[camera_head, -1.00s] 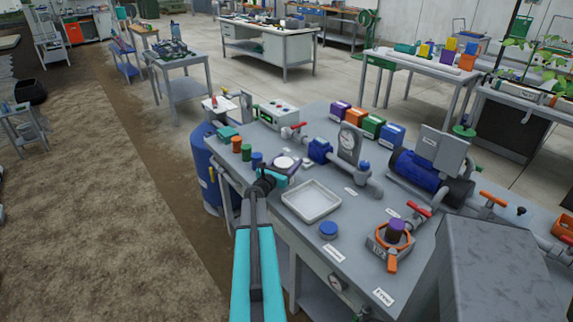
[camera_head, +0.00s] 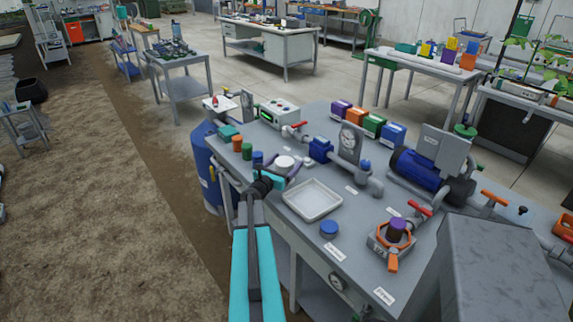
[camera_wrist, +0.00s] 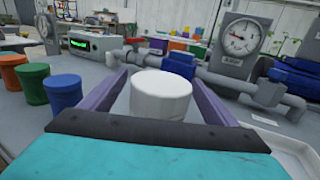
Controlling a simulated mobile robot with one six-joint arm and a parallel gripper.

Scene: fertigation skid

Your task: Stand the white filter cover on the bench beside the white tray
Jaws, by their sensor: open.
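The white filter cover (camera_wrist: 161,96) is a short round white cylinder. In the wrist view it stands upright on the bench between the two purple fingers of my gripper (camera_wrist: 162,100), with a small gap showing on each side. In the head view the cover (camera_head: 285,162) is just beyond my gripper (camera_head: 287,172), left of the white tray. The fingers are open around it. The white tray (camera_head: 313,210) is empty and lies right of the gripper; its edge shows at the lower right of the wrist view (camera_wrist: 285,145).
Orange (camera_wrist: 11,72), green (camera_wrist: 32,83) and blue (camera_wrist: 63,91) cylinders stand to the left. A gauge (camera_wrist: 240,40) and pipework stand behind. A blue round cap (camera_head: 328,228) sits in front of the tray. An orange-clamped housing (camera_head: 391,242) is to the right.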

